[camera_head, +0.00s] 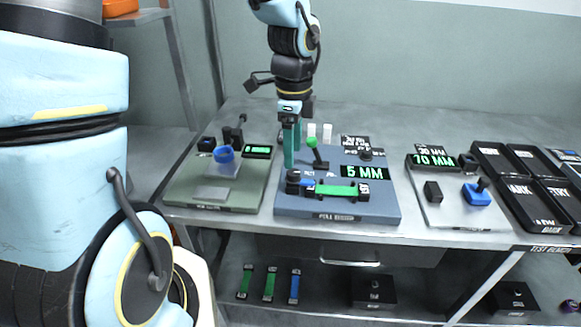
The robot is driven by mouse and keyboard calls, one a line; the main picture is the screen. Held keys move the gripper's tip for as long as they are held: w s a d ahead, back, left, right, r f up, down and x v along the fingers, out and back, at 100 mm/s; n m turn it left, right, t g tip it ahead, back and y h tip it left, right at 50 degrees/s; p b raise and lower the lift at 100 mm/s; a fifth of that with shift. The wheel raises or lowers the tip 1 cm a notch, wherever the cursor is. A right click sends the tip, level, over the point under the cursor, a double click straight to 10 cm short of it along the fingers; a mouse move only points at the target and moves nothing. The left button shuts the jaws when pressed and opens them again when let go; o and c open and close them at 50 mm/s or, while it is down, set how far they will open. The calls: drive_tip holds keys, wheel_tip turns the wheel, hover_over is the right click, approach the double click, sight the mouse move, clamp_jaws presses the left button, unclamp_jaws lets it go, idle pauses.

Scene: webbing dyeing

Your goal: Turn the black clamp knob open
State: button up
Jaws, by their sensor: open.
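My gripper (293,146) hangs with its teal fingers pointing down over the back left part of the blue-grey pull station (340,210). It is open, and I see nothing between its fingers. A black clamp part (293,178) sits just below and in front of the fingertips, at the left end of a green strip with a blue end (335,190). A second dark clamp (362,188) is at the strip's right end. Which small black piece is the clamp knob is too small to tell.
A "5 MM" display (364,173) stands on the station. A grey board (455,210) with a blue block (477,194) and black trays (505,155) are to the right.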

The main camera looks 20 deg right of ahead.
sight(293, 172)
wheel_tip(293, 172, down, 6)
drive_tip(key=shift+r, duration=0.1)
idle(0.4)
clamp_jaws()
idle(0.3)
